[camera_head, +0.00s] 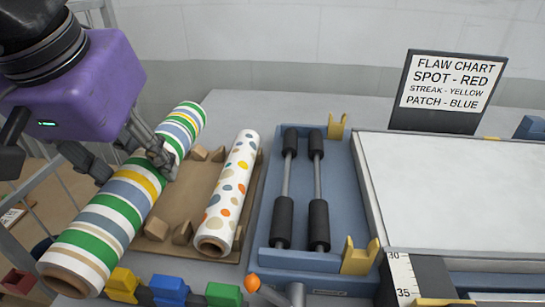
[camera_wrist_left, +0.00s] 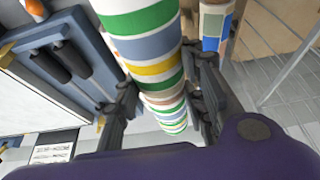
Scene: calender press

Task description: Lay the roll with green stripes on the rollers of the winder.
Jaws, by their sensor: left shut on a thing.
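The roll with green stripes (camera_head: 107,222) also has blue, yellow and tan bands on white. My left gripper (camera_head: 132,158) is shut around its middle and holds it at the left of the head view, slanted, over the left side of the brown cradle tray. In the left wrist view the striped roll (camera_wrist_left: 150,50) runs between the two fingers (camera_wrist_left: 165,95). The winder (camera_head: 265,200) is a blue tray with two parallel shafts carrying dark rollers (camera_head: 283,220); nothing lies on the rollers. My right gripper is not in view.
A dotted roll (camera_head: 229,190) lies on the brown tray (camera_head: 180,200) between the striped roll and the winder. Yellow brackets (camera_head: 359,257) stand at the winder's right corners. Coloured blocks (camera_head: 168,290) line the front edge. A flaw chart (camera_head: 450,85) stands behind the white panel (camera_head: 450,190).

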